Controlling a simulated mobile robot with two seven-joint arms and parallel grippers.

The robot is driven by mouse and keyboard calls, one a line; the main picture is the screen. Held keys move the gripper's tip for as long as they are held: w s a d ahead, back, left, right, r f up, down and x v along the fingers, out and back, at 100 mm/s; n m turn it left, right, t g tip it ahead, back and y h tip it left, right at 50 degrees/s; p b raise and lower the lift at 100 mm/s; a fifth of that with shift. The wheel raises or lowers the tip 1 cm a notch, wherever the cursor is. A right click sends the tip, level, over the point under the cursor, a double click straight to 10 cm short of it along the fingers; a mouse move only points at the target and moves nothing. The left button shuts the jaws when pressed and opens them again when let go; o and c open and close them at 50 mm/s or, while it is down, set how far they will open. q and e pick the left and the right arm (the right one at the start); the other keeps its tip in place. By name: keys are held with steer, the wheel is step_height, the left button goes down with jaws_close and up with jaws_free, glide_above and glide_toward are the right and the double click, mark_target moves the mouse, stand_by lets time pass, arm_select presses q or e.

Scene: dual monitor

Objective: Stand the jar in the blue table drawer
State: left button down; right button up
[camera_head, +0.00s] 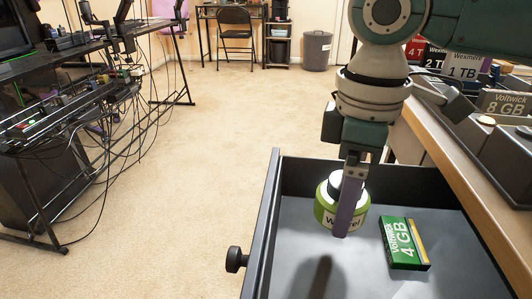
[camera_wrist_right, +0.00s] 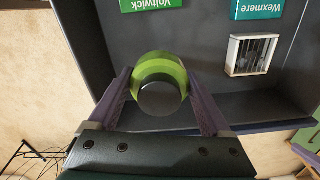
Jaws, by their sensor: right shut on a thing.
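The jar (camera_head: 328,209) is green with a pale label band, partly hidden by a purple finger in the head view. In the right wrist view the jar (camera_wrist_right: 160,72) shows its dark round end between the two fingers. My right gripper (camera_head: 343,215) is shut on the jar. It holds the jar over the open drawer (camera_head: 266,220), which has dark walls and a blue-grey floor. A shadow lies on the drawer floor below, and the jar looks raised above that floor. My left gripper is not in view.
A green Voltwick 4 GB box (camera_head: 404,243) lies in the drawer, right of the jar. The wrist view also shows a teal Wexmere box (camera_wrist_right: 258,9) and a white-framed item (camera_wrist_right: 251,54). The tabletop (camera_head: 462,158) at right holds several boxes. Drawer floor left of the green box looks clear.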

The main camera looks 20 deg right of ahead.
mark_target(334, 241)
step_height(334, 241, down, 6)
steer(key=b, duration=0.2)
steer(key=shift+r+b, duration=0.15)
steer(key=shift+b, duration=0.2)
steer(key=shift+r, duration=0.1)
steer(key=shift+f, duration=0.2)
steer(key=o, duration=1.3)
steer(key=shift+r, duration=0.1)
step_height(334, 241, up, 11)
steer(key=p, duration=0.5)
steer(key=shift+p, duration=0.35)
steer(key=shift+r, duration=0.6)
